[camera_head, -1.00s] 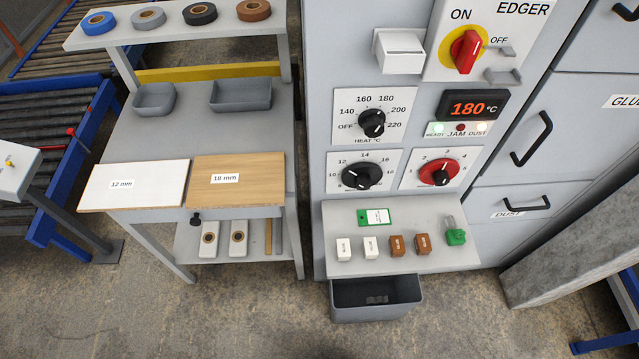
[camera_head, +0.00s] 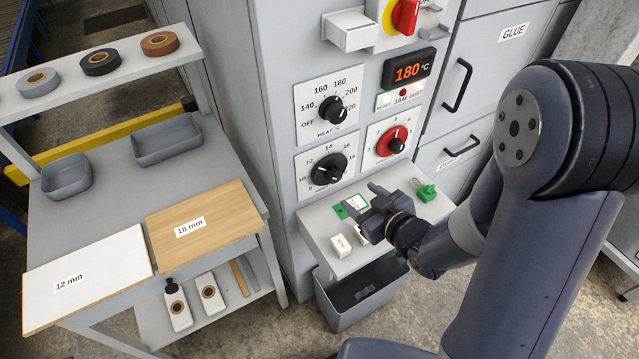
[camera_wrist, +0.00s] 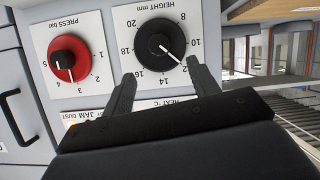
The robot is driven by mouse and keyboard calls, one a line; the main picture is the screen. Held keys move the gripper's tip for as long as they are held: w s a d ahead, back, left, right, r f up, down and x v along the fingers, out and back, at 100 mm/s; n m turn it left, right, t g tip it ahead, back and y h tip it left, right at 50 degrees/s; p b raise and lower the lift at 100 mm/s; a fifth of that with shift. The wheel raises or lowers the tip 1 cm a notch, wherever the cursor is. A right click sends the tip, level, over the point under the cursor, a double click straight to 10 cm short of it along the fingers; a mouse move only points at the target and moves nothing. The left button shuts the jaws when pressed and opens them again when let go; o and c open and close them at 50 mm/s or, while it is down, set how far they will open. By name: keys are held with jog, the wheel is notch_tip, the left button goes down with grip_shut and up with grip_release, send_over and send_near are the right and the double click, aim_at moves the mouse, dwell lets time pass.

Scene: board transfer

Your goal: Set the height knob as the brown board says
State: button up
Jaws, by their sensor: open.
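The brown board (camera_head: 220,217) lies on the side bench in the head view, labelled "18 mm". The black height knob (camera_head: 329,169) is on the machine's front panel, below the heat knob. In the wrist view, the height knob (camera_wrist: 160,38) appears upside down, its white pointer toward the lower right, near 12. My gripper (camera_head: 362,203) is in front of the panel, above the small shelf. In the wrist view my gripper (camera_wrist: 161,70) is open and empty. Its two fingers flank the lower part of the knob in the picture; whether they touch it I cannot tell.
A white board (camera_head: 90,288) labelled "12 mm" lies beside the brown one. The red pressure knob (camera_head: 392,141) and black heat knob (camera_head: 332,110) are close by. The small shelf (camera_head: 318,222) below holds blocks and green items, partly hidden by my arm. A grey bin (camera_head: 345,318) is underneath.

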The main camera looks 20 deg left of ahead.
aim_at(337, 179)
jog(key=p+x, duration=0.2)
jog(key=x, duration=0.8)
jog(key=shift+w+f, duration=0.1)
jog(key=shift+w, duration=0.05)
jog(key=shift+c, duration=0.3)
jog(key=c, duration=0.9)
